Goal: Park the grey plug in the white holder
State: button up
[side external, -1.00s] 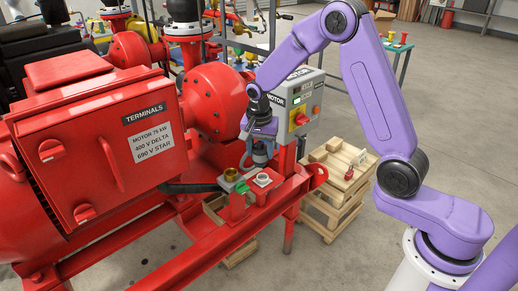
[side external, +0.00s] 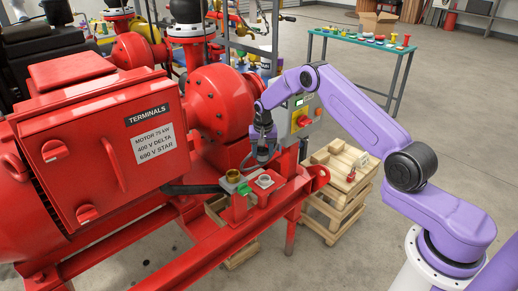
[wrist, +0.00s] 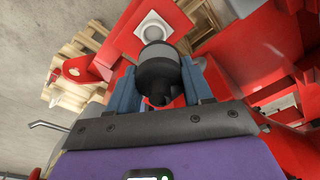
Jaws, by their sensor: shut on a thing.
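My gripper (side external: 263,150) is shut on the grey plug (side external: 262,154), just above and behind the white holder (side external: 264,181) in the side view. In the wrist view the dark grey plug (wrist: 158,74) sits between the two blue-grey fingers of my gripper (wrist: 160,85). The white holder (wrist: 154,28) shows just beyond the plug's far end, a square white piece with a round opening. The plug overlaps its near edge in that view. I cannot tell whether they touch.
A brass-coloured socket (side external: 233,175) on a green block (side external: 240,188) stands left of the holder on the red frame. The grey motor control box (side external: 302,116) is close behind my gripper. Wooden pallets (side external: 338,190) lie to the right. A red motor (side external: 90,140) fills the left.

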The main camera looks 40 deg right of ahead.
aim_at(265, 164)
jog(key=shift+w+d+f, duration=0.2)
jog(key=shift+d+f, duration=0.35)
jog(key=shift+f, duration=0.1)
jog(key=shift+w+d+f, duration=0.2)
jog(key=shift+d+f, duration=0.3)
jog(key=shift+f, duration=2.7)
jog(key=shift+f, duration=1.7)
jog(key=o, duration=1.2)
jog(key=shift+o, duration=0.2)
jog(key=r, duration=0.5)
jog(key=s+a+r, duration=0.1)
jog(key=r, duration=0.5)
jog(key=s+r, duration=0.1)
jog(key=r, duration=0.5)
jog(key=shift+a+r, duration=0.15)
jog(key=shift+n, duration=0.3)
